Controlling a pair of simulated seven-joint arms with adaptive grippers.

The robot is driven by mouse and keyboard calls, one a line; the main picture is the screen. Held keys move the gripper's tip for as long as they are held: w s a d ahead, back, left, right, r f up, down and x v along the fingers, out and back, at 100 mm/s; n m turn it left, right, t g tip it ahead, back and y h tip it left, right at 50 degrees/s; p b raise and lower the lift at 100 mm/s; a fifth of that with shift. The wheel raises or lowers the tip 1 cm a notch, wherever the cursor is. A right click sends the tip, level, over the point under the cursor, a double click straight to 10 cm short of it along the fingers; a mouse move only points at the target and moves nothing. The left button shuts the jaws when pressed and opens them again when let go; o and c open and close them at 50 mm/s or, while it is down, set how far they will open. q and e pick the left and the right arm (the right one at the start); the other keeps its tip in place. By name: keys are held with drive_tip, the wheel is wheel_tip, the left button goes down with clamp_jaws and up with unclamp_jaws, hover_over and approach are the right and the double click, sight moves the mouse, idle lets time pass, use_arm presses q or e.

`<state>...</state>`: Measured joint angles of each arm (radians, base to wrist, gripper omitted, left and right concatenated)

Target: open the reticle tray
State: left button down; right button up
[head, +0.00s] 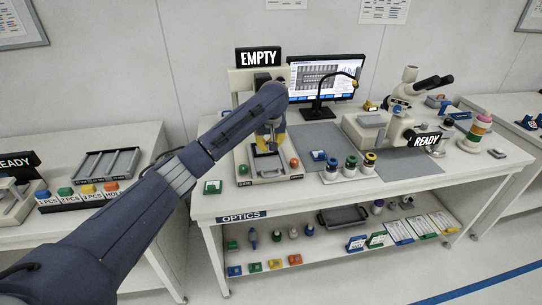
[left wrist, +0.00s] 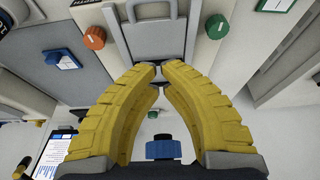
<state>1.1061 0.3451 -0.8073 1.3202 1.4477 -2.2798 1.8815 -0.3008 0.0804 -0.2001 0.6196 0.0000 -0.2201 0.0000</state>
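The grey reticle tray, as I take it, lies in the cream machine under the EMPTY sign (head: 258,57). My left gripper (head: 268,148) is over this machine and partly hides the tray in the head view. In the left wrist view its yellow fingers (left wrist: 160,74) curve together at the tray's edge, tips almost touching. Whether a thin part is between the tips is unclear. My right gripper is out of view.
A green knob (head: 243,169) and an orange knob (head: 294,163) flank the tray. A blue-tagged card (head: 318,155) and several capped jars (head: 350,167) stand to the right. A monitor (head: 327,77) and lamp are behind.

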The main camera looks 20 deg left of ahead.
sight(268, 169)
use_arm(q)
drive_tip(key=x, duration=0.9)
drive_tip(key=shift+f, duration=0.25)
drive_tip(key=shift+s+d+f, duration=0.1)
drive_tip(key=shift+s+d, duration=0.3)
drive_tip(key=shift+s, duration=0.45)
drive_tip(key=shift+s+d+f, duration=0.1)
drive_tip(key=shift+s+d, duration=0.35)
drive_tip(key=shift+s, duration=0.45)
